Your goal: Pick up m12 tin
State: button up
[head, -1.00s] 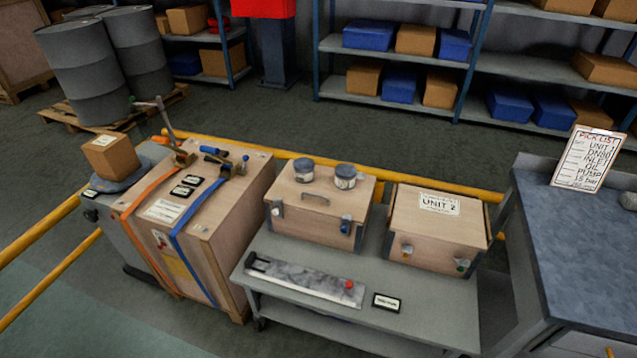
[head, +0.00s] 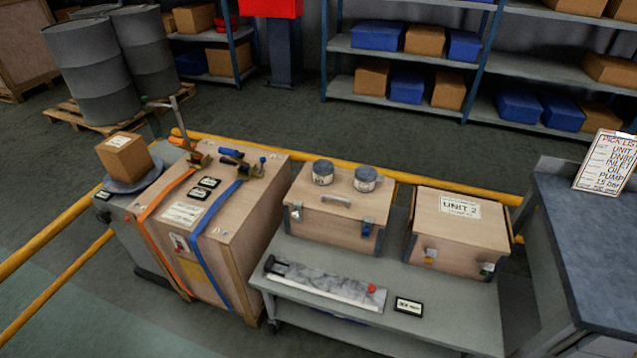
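Two small round tins with dark lids and pale labels stand upright on top of a wooden box (head: 334,222) with a grey handle. One is the left tin (head: 322,173); the other is the right tin (head: 366,180). Their labels are too small to read, so I cannot tell which is the m12 tin. My gripper is not in view.
The box stands on a grey cart (head: 400,287), beside the UNIT 2 box (head: 459,232). A strapped crate (head: 208,222) stands left, a workbench (head: 602,245) right. A yellow rail (head: 445,188) runs behind.

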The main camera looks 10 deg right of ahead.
aim_at(365, 177)
jog(key=z, duration=0.45)
jog(key=i+j+z, duration=0.1)
jog(key=j+z, duration=0.15)
jog(key=i+j+z, duration=0.1)
jog(key=j+z, duration=0.15)
jog(key=j, duration=0.2)
jog(key=j+z, duration=0.3)
jog(key=i+j, duration=0.1)
jog(key=j, duration=0.7)
jog(key=i+j+z, duration=0.15)
jog(key=j, duration=0.65)
jog(key=i, duration=0.45)
